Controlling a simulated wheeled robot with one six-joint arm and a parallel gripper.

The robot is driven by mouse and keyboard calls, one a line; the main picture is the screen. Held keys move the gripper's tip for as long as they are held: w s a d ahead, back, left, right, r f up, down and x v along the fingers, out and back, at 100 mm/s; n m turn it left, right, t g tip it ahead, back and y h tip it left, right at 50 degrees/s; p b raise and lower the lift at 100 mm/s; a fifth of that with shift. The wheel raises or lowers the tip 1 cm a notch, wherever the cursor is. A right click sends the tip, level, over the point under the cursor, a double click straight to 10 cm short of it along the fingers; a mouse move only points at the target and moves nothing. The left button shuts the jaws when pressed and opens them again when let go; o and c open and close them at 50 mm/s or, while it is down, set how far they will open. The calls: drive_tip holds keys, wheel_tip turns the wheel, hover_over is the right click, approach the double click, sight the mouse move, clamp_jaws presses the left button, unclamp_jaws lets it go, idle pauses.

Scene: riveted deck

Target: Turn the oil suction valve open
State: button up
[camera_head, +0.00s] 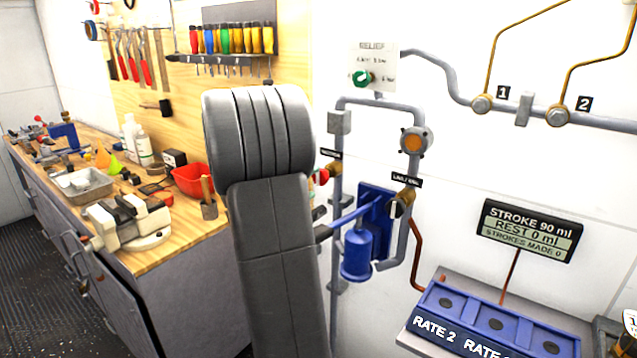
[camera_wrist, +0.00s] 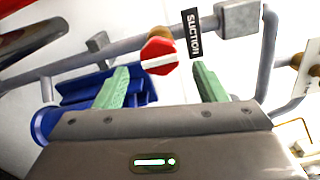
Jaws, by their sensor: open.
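The suction valve's knob (camera_wrist: 160,56) is red and eight-sided, with a white stripe that runs nearly level across it in the wrist view. A black SUCTION label (camera_wrist: 194,33) is beside it. My gripper (camera_wrist: 160,70) is open, its two green fingers apart on either side of the knob in the picture. I see no finger touching it, and the depth gap is hard to judge.
A blue pump (camera_head: 361,246) and grey pipes (camera_head: 337,225) stand close to the valve. A second valve (camera_head: 401,204) is to its right. A tool-covered workbench (camera_head: 180,240) is on the left; a blue RATE panel (camera_head: 497,327) is at lower right.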

sight(318, 179)
drive_tip(key=b+v, duration=0.1)
drive_tip(key=v, duration=0.7)
drive_tip(key=shift+s, duration=0.25)
drive_tip(key=shift+w+a, duration=0.1)
drive_tip(key=p+x, duration=0.2)
drive_tip(key=x, duration=1.1)
drive_tip(key=shift+w+d, duration=0.25)
drive_tip(key=shift+w, duration=0.1)
drive_tip(key=shift+s, duration=0.1)
drive_tip(key=shift+a, duration=0.1)
